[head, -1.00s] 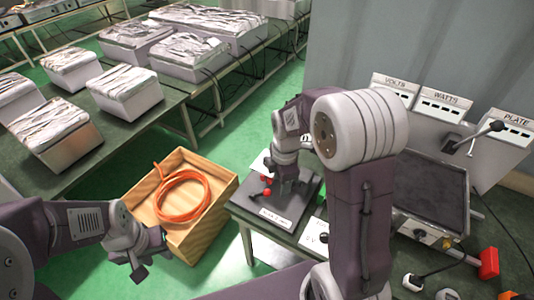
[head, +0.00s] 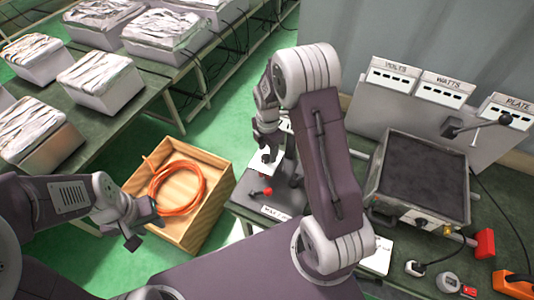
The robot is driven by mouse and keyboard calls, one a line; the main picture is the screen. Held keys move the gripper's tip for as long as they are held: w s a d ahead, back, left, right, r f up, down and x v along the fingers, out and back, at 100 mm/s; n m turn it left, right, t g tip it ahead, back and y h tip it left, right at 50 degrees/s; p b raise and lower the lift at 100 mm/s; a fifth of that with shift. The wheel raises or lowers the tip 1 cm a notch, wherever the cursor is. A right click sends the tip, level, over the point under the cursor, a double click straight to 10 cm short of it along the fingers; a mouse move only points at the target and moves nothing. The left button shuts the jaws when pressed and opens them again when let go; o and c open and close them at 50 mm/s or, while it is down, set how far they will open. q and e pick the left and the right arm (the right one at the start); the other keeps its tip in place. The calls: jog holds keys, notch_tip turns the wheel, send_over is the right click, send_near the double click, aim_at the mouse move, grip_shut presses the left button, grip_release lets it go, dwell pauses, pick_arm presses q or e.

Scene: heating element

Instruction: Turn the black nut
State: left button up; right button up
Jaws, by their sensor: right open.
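I cannot make out the black nut for certain. A dark plate (head: 262,200) with a white label on its front edge lies on the table, partly hidden by my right arm. It carries a small red-knobbed part (head: 267,190). My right gripper (head: 267,158) is open and points down above the back of this plate. Its fingertips are small and partly hidden, and I cannot tell whether they touch anything. My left gripper (head: 140,226) is open and empty at the left, in front of the wooden box and away from the plate.
A wooden box (head: 222,205) holds a coiled orange hose (head: 177,205). A dark-topped heating unit (head: 425,180) stands at the right before panels marked VOLTS, WATTS and PLATE. A red block (head: 484,243) and cables lie near it. Wrapped boxes stand on the left table.

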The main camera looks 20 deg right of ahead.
aim_at(266, 157)
jog(key=f, duration=0.1)
jog(key=w+f, duration=0.1)
jog(key=f, duration=0.1)
jog(key=w+f, duration=0.1)
jog(key=shift+w+f+p, duration=0.25)
jog(key=shift+f+p, duration=0.05)
jog(key=shift+f, duration=0.1)
jog(key=shift+s, duration=0.1)
jog(key=shift+s+r, duration=0.15)
jog(key=shift+s, duration=0.4)
jog(key=c, duration=0.3)
jog(key=shift+w, duration=0.25)
grip_shut()
pick_arm(q)
jog(key=shift+w+r, duration=0.3)
jog(key=shift+w, duration=0.5)
pick_arm(e)
jog(key=shift+s, duration=0.1)
jog(key=shift+m, duration=0.3)
